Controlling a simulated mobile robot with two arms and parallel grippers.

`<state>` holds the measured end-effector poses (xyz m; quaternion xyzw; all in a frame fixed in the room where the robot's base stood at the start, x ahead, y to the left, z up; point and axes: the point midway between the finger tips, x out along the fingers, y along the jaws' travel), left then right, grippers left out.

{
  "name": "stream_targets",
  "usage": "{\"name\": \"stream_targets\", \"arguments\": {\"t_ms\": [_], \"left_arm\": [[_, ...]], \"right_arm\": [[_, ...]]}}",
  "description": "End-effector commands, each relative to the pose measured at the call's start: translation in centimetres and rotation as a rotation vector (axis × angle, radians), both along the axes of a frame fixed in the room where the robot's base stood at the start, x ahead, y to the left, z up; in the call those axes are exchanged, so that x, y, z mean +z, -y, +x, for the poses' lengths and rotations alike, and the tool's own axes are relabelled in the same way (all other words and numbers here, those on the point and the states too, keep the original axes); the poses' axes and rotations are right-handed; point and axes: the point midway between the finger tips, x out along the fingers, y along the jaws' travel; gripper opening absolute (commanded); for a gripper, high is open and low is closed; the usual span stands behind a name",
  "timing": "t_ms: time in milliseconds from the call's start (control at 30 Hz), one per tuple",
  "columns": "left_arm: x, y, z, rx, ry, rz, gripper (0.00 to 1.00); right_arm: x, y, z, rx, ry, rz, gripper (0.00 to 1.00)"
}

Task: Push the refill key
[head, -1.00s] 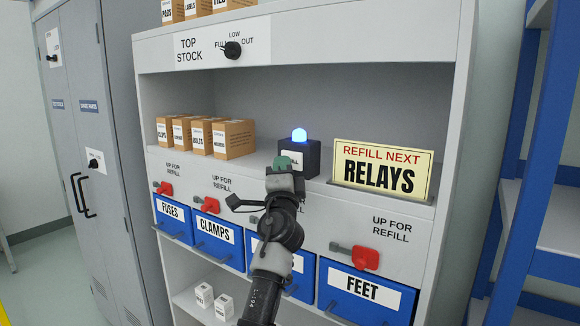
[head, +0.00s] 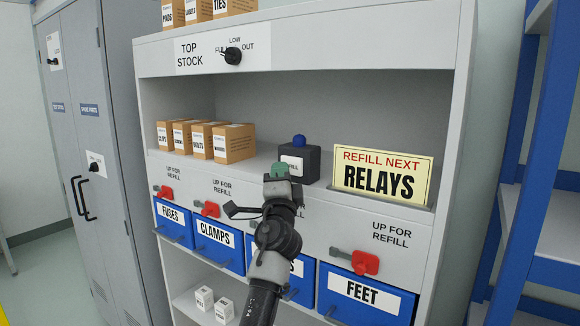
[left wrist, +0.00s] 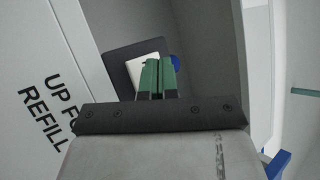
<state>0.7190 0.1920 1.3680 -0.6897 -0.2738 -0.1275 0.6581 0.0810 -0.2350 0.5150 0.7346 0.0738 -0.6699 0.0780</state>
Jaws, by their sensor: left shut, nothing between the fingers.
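The refill key is a dark box (head: 308,165) with a white label and a blue dome (head: 299,141) on top, standing on the shelf left of the yellow sign. The dome is unlit. My left gripper (head: 279,170) is shut and empty, its green fingertips just in front of the box at its lower left. In the left wrist view, the shut green fingers (left wrist: 158,76) overlap the box's white label (left wrist: 146,68), and part of the blue dome (left wrist: 175,62) shows beside them. I cannot tell whether the fingertips touch the box. My right gripper is not in view.
A yellow sign (head: 382,173) reads "REFILL NEXT RELAYS". Several brown cartons (head: 233,144) stand on the shelf at left. Below hang blue bins, including FEET (head: 365,292) and CLAMPS (head: 219,244), with red levers (head: 365,263) above. A grey cabinet (head: 90,120) stands at left.

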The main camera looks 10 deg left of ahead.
Motion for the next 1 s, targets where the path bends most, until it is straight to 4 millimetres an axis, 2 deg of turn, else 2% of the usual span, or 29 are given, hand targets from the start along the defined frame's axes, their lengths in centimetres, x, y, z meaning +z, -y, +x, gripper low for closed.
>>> {"name": "stream_targets", "arguments": {"t_ms": [167, 600, 767, 1000], "left_arm": [[0.3, -0.3, -0.6, 0.001, -0.001, -0.001, 0.0], [0.3, -1.7, -4.7, 0.001, -0.001, 0.001, 0.0], [0.2, -2.0, -5.6, -0.001, 0.0, 0.001, 0.0], [0.0, -2.0, -5.7, -0.001, 0.0, 0.001, 0.0]], "right_arm": [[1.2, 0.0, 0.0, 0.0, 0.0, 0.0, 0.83], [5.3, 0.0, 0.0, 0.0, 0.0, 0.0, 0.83], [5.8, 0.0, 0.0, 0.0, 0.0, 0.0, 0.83], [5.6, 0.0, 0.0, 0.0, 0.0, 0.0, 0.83]]}}
